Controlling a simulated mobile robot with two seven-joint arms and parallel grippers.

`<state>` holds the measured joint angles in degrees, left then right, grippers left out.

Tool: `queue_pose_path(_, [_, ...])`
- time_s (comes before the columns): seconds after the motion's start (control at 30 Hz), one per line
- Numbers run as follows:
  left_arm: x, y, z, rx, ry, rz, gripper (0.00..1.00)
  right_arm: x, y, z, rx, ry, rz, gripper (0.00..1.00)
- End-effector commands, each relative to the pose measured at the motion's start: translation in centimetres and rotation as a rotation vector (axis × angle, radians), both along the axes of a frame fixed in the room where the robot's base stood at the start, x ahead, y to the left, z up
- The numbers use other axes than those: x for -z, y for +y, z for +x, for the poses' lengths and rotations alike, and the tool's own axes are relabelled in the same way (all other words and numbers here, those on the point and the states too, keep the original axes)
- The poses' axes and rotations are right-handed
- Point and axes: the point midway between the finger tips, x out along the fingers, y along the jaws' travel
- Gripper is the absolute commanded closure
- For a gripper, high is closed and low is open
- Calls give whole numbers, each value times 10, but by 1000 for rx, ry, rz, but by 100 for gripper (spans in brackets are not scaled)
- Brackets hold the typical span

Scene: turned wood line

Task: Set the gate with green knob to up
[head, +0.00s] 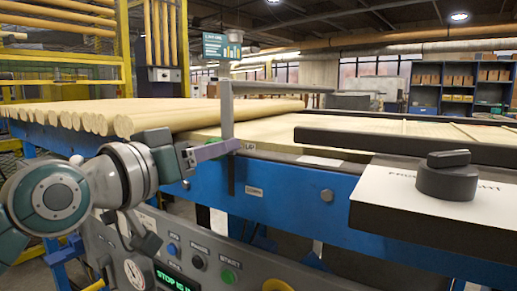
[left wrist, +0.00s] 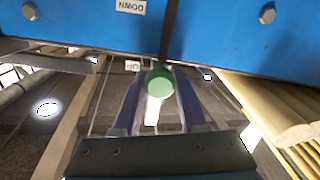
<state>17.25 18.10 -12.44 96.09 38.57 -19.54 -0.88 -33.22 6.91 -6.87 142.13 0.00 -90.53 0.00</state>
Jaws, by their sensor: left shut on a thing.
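The gate (head: 227,108) is a grey post with a crossbar, standing high at the edge of the blue line frame. My left gripper (head: 230,147), with purple fingers, is at the post, level with the UP label (head: 249,146). The DOWN label (head: 254,191) is lower on the frame. In the left wrist view the green knob (left wrist: 158,82) sits between the fingers of my left gripper (left wrist: 157,92), which is shut on it. My right gripper is not in view.
Long pale logs (head: 160,116) lie on the line to the left of the gate. A black dial on a white-topped box (head: 382,193) stands at the right. A button panel (head: 200,262) is below my left arm. The pale bed (head: 290,133) right of the gate is clear.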

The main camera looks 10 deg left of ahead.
Motion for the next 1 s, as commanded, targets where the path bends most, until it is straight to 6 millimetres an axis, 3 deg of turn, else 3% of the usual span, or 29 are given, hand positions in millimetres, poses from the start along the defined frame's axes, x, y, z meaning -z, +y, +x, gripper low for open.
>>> queue_pose_path(0.03, [-11,1,0,-2,-8,-8,100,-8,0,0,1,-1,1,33])
queue_pose_path(0.3, [-10,0,0,-1,-14,-11,100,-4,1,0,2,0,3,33])
queue_pose_path(0.33, [-10,0,0,-1,-14,-11,57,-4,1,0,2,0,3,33])
queue_pose_path(0.6, [-7,0,0,0,-6,-7,29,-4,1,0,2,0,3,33])
queue_pose_path(0.87, [-5,0,-1,0,-2,-4,29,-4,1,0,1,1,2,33])
queue_pose_path(1.0, [-5,5,-13,-1,-1,-3,29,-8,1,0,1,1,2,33])
